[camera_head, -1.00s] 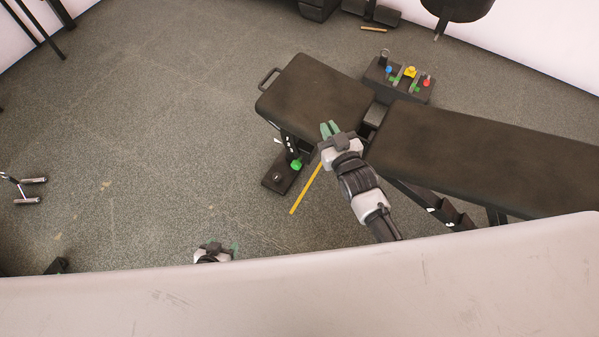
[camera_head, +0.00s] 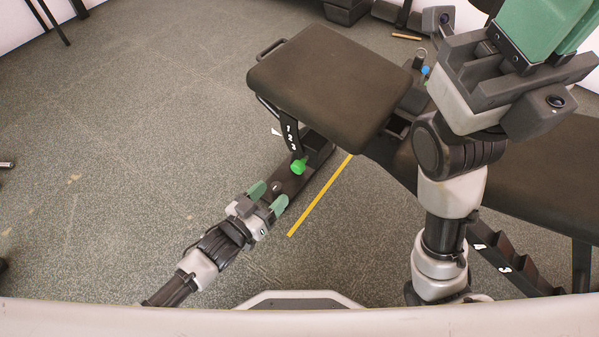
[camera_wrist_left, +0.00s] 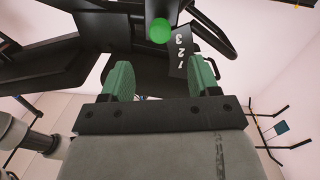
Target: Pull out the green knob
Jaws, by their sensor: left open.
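The green knob (camera_head: 298,167) sits on the dark post under the bench seat, next to the white numbers 1, 2, 3. In the left wrist view the green knob (camera_wrist_left: 159,31) shows as a round end beyond the fingertips, roughly midway between them. My left gripper (camera_head: 268,190) is open and empty, low by the bench foot, with its green fingers pointing toward the knob and a gap between. It also shows in the left wrist view (camera_wrist_left: 161,70). My right gripper (camera_head: 562,35) is raised close to the head camera at the upper right; its fingertips are cut off.
The padded bench seat (camera_head: 328,84) overhangs the knob, and the dark foot beam (camera_head: 290,184) runs below it. A yellow strip (camera_head: 320,195) lies on the floor beside it. The floor to the left is clear. My right arm hides part of the long bench pad (camera_head: 555,165).

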